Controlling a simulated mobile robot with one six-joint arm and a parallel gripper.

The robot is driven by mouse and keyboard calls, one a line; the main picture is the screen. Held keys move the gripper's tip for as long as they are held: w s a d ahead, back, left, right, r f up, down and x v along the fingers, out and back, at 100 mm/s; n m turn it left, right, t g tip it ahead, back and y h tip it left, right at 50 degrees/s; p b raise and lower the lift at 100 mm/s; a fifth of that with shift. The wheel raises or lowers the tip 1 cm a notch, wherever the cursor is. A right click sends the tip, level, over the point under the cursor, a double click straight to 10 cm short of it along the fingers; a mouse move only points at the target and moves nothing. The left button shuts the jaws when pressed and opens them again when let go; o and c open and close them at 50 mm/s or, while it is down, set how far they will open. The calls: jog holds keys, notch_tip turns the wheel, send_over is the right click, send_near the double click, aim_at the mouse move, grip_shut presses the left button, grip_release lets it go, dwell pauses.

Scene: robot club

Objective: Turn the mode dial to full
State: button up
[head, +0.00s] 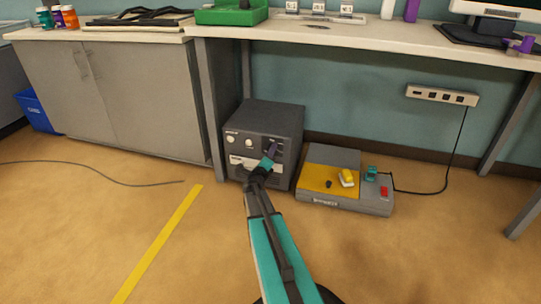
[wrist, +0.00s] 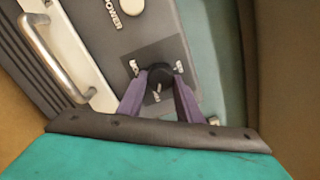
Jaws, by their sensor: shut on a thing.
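The mode dial (wrist: 160,72) is a black round knob on a dark square plate in the wrist view. Small pale labels stand around it, too blurred to read surely, and I cannot tell where the dial points. My gripper (wrist: 160,84) has its two purple fingers shut on the dial from both sides. In the head view, my gripper (head: 273,150) is at the right part of the front of the dark grey box (head: 245,125) that carries the dial. The dial itself is hidden there by my gripper.
The box has a pale drawer front with a metal handle (wrist: 50,58) and a round cream button (wrist: 131,6) by the word POWER. A grey and yellow device (head: 320,176) stands close on the right. A desk (head: 340,35) overhangs the box.

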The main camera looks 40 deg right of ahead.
dwell(0.4)
jog(key=o, duration=1)
jog(key=shift+s+a, duration=0.1)
jog(key=shift+a, duration=0.05)
jog(key=shift+p+v, duration=2.55)
jog(key=shift+v, duration=4.2)
jog(key=shift+r, duration=0.1)
